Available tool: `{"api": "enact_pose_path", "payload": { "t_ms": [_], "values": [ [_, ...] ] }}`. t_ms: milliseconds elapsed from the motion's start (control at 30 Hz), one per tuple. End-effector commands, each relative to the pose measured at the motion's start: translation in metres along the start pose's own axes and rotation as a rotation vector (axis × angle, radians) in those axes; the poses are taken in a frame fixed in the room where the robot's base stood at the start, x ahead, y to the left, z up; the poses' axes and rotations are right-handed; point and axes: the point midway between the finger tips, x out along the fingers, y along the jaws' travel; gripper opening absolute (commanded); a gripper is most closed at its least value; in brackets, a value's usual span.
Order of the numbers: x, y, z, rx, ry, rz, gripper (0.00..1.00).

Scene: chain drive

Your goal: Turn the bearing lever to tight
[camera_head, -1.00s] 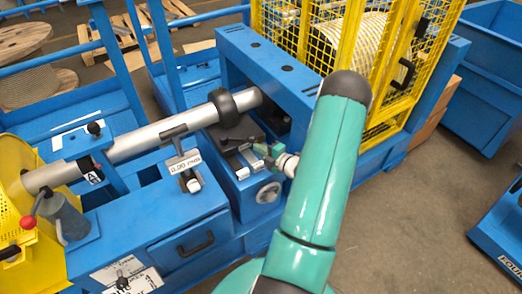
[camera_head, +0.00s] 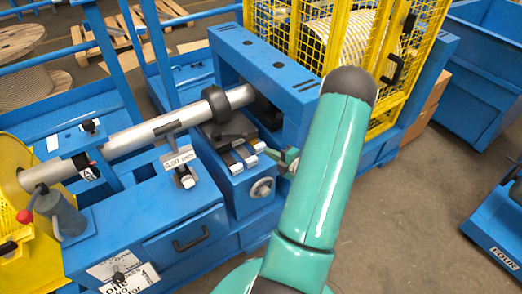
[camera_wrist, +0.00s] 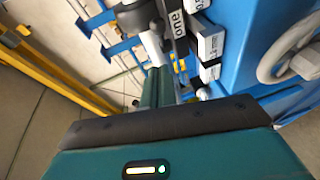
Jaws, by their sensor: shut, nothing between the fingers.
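My gripper (camera_head: 283,158) shows in the head view as a green tip, partly hidden behind my arm, just right of the small blue block with white labels. In the wrist view its green fingers (camera_wrist: 155,88) are together, with nothing between them. They point at a dark part labelled "one" (camera_wrist: 177,24), beside a grey cylindrical part. In the head view, dark parts (camera_head: 232,133) sit on top of the labelled block, below the black collar (camera_head: 216,104) on the long grey shaft. I cannot tell which dark part is the bearing lever or how it is set. Contact is unclear.
A handwheel (camera_head: 262,188) is on the block's front, close to my gripper. A red-knobbed lever (camera_head: 25,216) stands at the far left. A blue frame (camera_head: 265,65) and yellow mesh guard (camera_head: 395,85) rise behind.

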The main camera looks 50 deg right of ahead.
Motion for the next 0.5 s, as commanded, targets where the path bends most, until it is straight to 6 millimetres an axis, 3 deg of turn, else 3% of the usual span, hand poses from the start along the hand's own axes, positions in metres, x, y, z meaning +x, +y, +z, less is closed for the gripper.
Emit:
{"api": "enact_pose_path", "payload": {
  "t_ms": [100,233,500],
  "values": [
    [-0.014,0.000,0.002,0.001,-0.001,0.000,0.00],
    [-0.016,0.000,-0.004,0.009,-0.012,0.007,0.00],
    [0.004,-0.003,-0.054,0.045,-0.187,0.041,0.00]
  ]
}}
